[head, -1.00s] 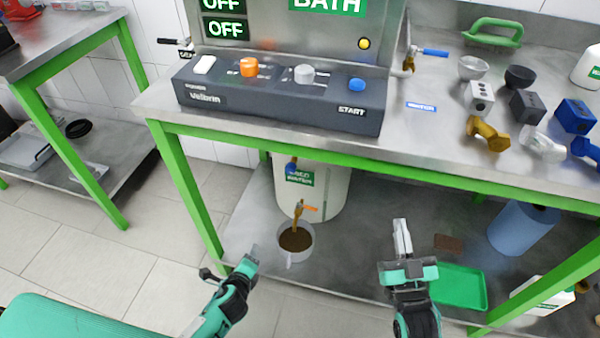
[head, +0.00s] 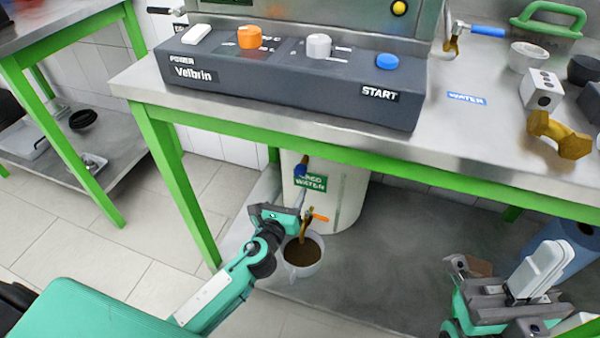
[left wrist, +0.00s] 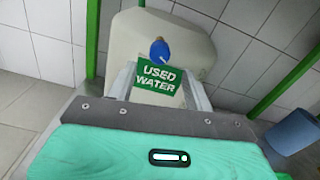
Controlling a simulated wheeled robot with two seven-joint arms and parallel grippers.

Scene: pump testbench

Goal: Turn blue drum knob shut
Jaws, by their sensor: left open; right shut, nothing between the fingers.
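The blue drum knob (head: 301,167) sits at the upper front of the white drum (head: 345,195) under the bench. It also shows in the left wrist view (left wrist: 160,52), above the green USED WATER label (left wrist: 158,77). My left gripper (head: 302,194) is in front of the drum, just below the knob. It is open and empty, its fingers either side of the label in the left wrist view, and the knob appears beyond the tips. Whether a finger touches the drum cannot be told. My right gripper (head: 545,262) is shut and empty at the lower right.
An orange-handled tap (head: 307,222) is low on the drum, above a mug (head: 303,262) of brown liquid, close to my left gripper. The green bench edge (head: 350,155) runs above. A blue container (head: 565,240) stands at the right.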

